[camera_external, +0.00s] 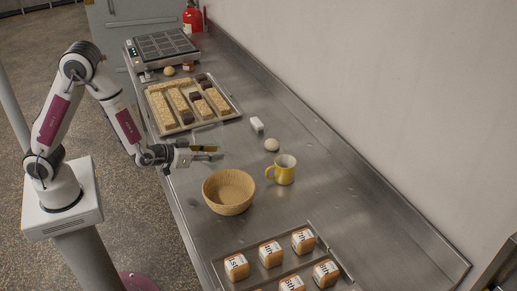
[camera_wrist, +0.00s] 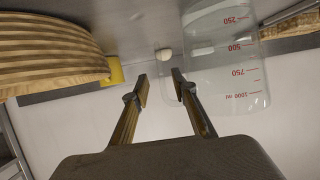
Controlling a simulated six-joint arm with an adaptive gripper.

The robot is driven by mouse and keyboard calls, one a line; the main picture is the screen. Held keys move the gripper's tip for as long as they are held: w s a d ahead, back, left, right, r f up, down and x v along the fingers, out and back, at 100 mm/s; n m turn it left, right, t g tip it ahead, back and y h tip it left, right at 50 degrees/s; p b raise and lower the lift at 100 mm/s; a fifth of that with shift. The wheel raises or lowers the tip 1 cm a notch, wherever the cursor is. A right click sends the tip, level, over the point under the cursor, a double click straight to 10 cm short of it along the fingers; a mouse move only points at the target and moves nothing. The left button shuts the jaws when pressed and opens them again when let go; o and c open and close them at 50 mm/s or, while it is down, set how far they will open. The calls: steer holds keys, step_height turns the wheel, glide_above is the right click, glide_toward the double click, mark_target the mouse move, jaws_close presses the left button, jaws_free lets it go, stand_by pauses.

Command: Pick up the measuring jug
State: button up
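The measuring jug (camera_wrist: 228,65) is clear glass with red volume marks. It fills the upper right of the wrist view, beside and partly behind my right-hand fingertip. In the external view the jug (camera_external: 206,134) is only a faint clear shape by my gripper (camera_external: 214,153). My gripper (camera_wrist: 160,90) is open, its two fingers apart with nothing held between them. I cannot tell whether the right-hand finger touches the jug's glass.
A wooden bowl (camera_external: 229,191) stands just in front of my gripper, with a yellow mug (camera_external: 283,170) to its right. Trays of pastry bars (camera_external: 236,110) and loaves (camera_external: 326,255) flank this area.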

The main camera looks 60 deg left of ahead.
steer(key=shift+x, duration=1.65)
steer(key=shift+a+r, duration=0.1)
jaws_close()
